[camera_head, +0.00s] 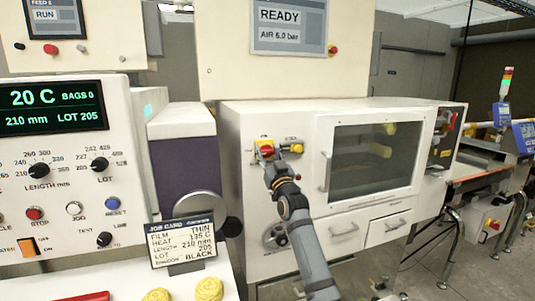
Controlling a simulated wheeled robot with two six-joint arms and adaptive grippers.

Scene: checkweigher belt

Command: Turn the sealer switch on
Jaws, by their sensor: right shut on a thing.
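A red-and-yellow rotary switch (265,146) is on the front of the white cabinet (258,195), at its upper left. I take it to be the sealer switch; its label is too small to read. My right gripper (270,160) reaches up to it from below and is shut on its handle. The gripper hides the lower part of the switch, and I cannot tell which position the handle is in. My left gripper is not in view.
A yellow fitting (296,148) sits close to the right of the switch. The glazed cabinet door (375,160) is further right. A job card (181,243) stands at lower left, before the control panel (60,190) showing 20 C. Yellow rolls (208,289) lie below.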

